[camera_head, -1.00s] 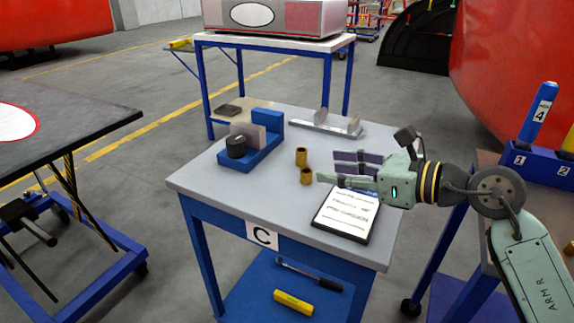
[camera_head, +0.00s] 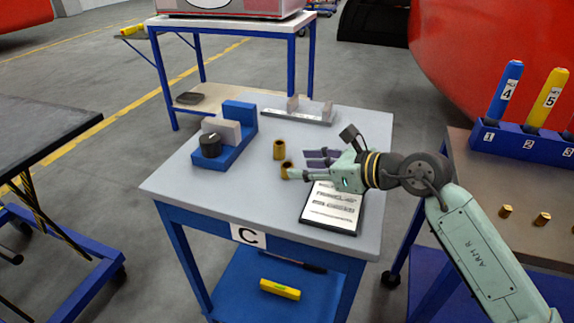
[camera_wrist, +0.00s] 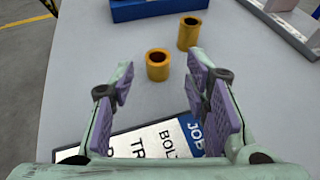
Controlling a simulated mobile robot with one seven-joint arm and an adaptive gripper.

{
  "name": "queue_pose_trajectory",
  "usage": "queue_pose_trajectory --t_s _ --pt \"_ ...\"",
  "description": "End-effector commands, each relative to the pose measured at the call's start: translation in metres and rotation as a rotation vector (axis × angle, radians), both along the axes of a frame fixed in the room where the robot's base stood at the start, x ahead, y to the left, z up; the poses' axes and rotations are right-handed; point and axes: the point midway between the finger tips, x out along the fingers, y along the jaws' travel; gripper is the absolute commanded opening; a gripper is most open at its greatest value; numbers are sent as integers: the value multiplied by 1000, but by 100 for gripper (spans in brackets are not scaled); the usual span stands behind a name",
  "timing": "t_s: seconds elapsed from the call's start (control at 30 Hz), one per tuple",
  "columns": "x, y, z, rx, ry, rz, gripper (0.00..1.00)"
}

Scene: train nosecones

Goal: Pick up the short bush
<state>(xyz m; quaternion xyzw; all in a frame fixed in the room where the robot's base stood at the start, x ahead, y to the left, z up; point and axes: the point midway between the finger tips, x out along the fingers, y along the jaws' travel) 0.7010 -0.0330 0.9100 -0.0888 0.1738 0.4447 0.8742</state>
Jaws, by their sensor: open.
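Two brass bushes stand upright on the grey top of table C (camera_head: 200,180). The short bush (camera_head: 286,170) is nearer the front, and the taller bush (camera_head: 279,149) stands just behind it. In the wrist view the short bush (camera_wrist: 158,72) is ahead of my gripper (camera_wrist: 161,82), in line with the gap between the fingers. The taller bush (camera_wrist: 189,36) is beyond it to the right. My gripper (camera_head: 300,166) is open and empty, its purple-padded fingers low over the table. In the head view a fingertip appears close to the short bush; contact cannot be told.
A job card (camera_head: 332,207) lies beneath and in front of my gripper. A blue fixture with a black knob (camera_head: 210,145) stands left, and a grey metal bracket (camera_head: 298,113) at the back. A right-hand bench holds a blue numbered rack (camera_head: 525,146) and small brass pieces (camera_head: 506,211).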

Motion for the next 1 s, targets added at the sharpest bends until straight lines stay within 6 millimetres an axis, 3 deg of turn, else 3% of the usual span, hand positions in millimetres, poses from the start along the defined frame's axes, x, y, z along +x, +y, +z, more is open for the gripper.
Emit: queue_pose_trajectory --t_s 0.2,0.53,1.0 --pt "18 23 -10 1 2 3 43" --pt "21 27 -15 1 0 1 42" --pt "21 27 -15 1 0 1 11"
